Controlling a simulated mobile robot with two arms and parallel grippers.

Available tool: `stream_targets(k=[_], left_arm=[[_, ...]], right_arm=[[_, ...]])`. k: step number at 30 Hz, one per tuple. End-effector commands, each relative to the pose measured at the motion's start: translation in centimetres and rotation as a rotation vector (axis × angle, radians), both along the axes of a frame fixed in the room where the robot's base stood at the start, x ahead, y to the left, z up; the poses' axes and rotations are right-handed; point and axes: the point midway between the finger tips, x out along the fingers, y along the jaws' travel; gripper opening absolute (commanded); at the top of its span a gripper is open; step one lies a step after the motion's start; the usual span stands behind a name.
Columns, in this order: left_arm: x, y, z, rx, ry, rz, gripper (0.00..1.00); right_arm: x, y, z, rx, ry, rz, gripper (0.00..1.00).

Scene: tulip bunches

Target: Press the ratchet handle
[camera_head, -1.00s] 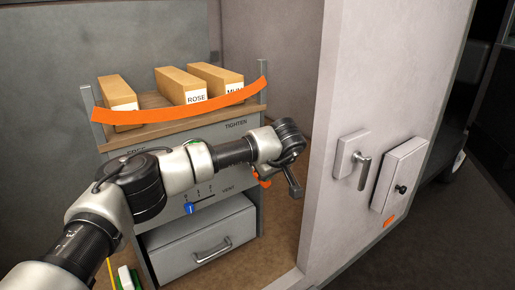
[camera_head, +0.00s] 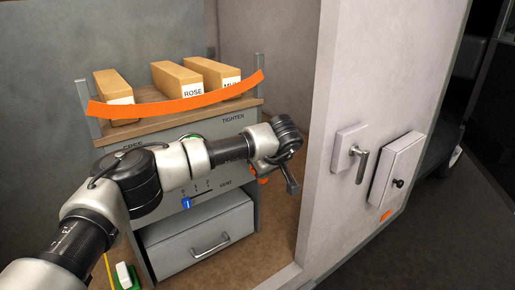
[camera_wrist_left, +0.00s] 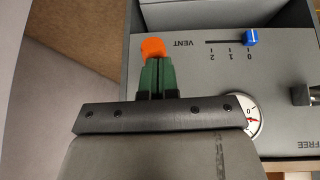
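An orange-tipped part (camera_wrist_left: 152,47), which looks like the ratchet handle's end, lies just beyond my left gripper's fingertips in the left wrist view. A bit of orange (camera_head: 263,180) also shows beside my arm in the head view. My left gripper (camera_wrist_left: 157,65) has its green fingers together at the right side of the grey cabinet (camera_head: 165,245). I cannot tell whether the fingers touch the orange part. In the head view my left wrist hides most of this area. A dark part (camera_wrist_left: 303,95) stands near the FREE label. My right gripper is out of view.
An orange strap (camera_head: 180,108) runs across several cardboard boxes (camera_head: 178,80) on the cabinet top. A blue slider (camera_head: 187,203) sits by the VENT scale, above a drawer (camera_head: 200,240). A pale wall with a lever handle (camera_head: 361,165) and a grey box (camera_head: 395,170) stands close at the right.

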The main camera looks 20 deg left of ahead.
Motion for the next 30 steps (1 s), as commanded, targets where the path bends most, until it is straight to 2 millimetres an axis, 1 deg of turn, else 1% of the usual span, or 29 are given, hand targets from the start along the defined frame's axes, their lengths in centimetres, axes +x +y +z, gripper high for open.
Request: stream_targets(k=[1, 5, 6, 7, 15, 21, 30], left_arm=[[-0.1, -0.3, 1.2, 0.0, 0.0, -0.002, 0.0], [-0.6, -1.0, 3.9, 0.0, -0.002, -0.002, 0.0], [-1.1, -1.6, 3.7, 0.0, -0.002, -0.005, 0.0], [-1.5, -2.0, 4.0, 0.0, -0.004, -0.006, 0.0], [-4.5, -5.1, 7.8, 0.001, -0.004, -0.003, 0.0], [-5.6, -6.3, 9.2, 0.0, -0.002, 0.0, 0.0], [-5.8, -6.5, 9.6, 0.0, -0.002, 0.0, 0.0]], right_arm=[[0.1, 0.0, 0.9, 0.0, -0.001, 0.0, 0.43], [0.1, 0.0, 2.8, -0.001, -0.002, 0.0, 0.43], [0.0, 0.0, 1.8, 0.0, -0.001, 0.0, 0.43], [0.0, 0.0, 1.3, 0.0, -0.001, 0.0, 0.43], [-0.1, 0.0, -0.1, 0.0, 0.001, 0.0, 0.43], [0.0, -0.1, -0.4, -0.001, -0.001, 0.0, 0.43], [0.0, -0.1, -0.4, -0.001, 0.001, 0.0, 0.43]])
